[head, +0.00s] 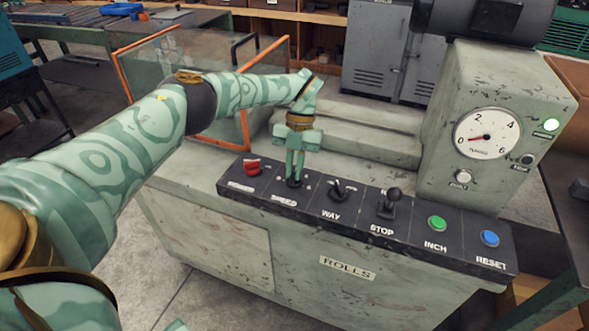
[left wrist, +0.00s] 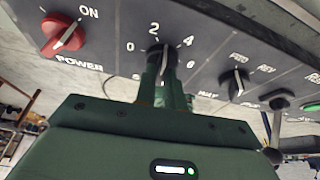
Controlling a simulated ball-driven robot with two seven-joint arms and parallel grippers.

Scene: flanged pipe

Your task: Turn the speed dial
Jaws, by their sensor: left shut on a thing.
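The speed dial (left wrist: 160,57) is a black knob on the dark control panel, with the numbers 0, 2, 4 and 6 around it in the left wrist view. In the head view the dial (head: 294,183) sits above the SPEED label and is mostly covered by my fingers. My left gripper (head: 295,176) points down from above and is shut on the dial; its fingers also show in the left wrist view (left wrist: 166,80). My right gripper is not in view.
A red power knob (head: 252,166) sits left of the dial. To its right are the way knob (head: 337,190), a black stop lever (head: 389,203), a green inch button (head: 437,223) and a blue reset button (head: 489,238). A round gauge (head: 487,136) reads near 0. An orange-framed clear guard (head: 243,130) stands behind my arm.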

